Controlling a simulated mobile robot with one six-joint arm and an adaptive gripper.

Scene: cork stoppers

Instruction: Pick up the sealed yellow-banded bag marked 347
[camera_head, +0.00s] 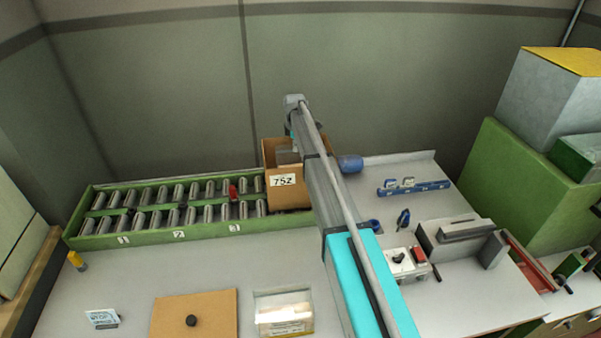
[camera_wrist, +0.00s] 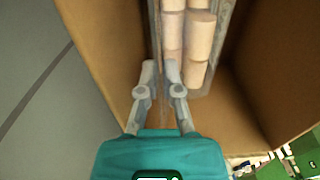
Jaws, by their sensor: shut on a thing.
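A clear bag of pale cork stoppers (camera_wrist: 194,48) stands inside a cardboard box (camera_head: 290,196) in the wrist view. My gripper (camera_wrist: 160,76) reaches into the box, and its two fingers are shut on the near edge of the bag. I see no yellow band or number 347 on this bag from here. In the head view my arm hides my gripper, and only a greyish bit of the box's contents shows. The box carries a label reading 752.
A green roller rack (camera_head: 160,212) stands left of the box. A blue cylinder (camera_head: 350,163) is just right of it. A clear container (camera_head: 284,312), a brown board (camera_head: 194,314) and a small sign (camera_head: 102,318) lie in front. The bench's middle left is clear.

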